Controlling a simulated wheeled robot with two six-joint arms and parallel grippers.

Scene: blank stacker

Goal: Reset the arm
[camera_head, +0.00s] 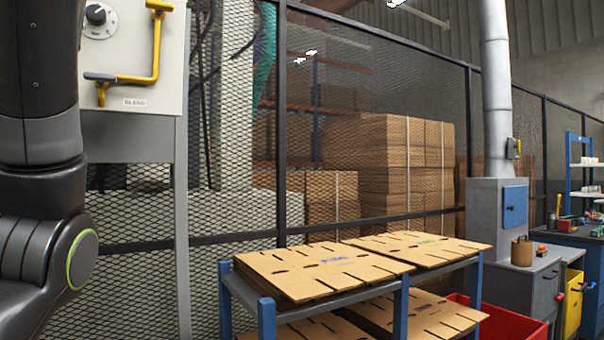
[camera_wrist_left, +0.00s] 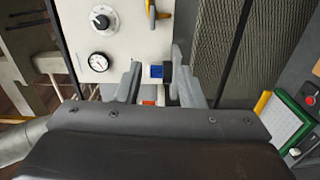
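My left arm (camera_head: 45,180) comes in at the left edge of the head view, bent, with its gripper out of that view. In the left wrist view, my left gripper (camera_wrist_left: 156,63) has its two grey fingers apart. A small blue-and-white part (camera_wrist_left: 156,72) shows between the fingers. I see no clear contact with it, and I cannot tell how far beyond the fingertips it is. My right arm and gripper are in neither view.
A pale control panel (camera_head: 130,98) with a black knob (camera_head: 96,15) and yellow handle (camera_head: 155,45) stands close to my left arm. A blue-legged rack (camera_head: 266,318) holds flat cardboard blanks (camera_head: 320,268). Mesh fencing (camera_head: 230,210) runs behind. A red bin (camera_head: 510,322) sits right.

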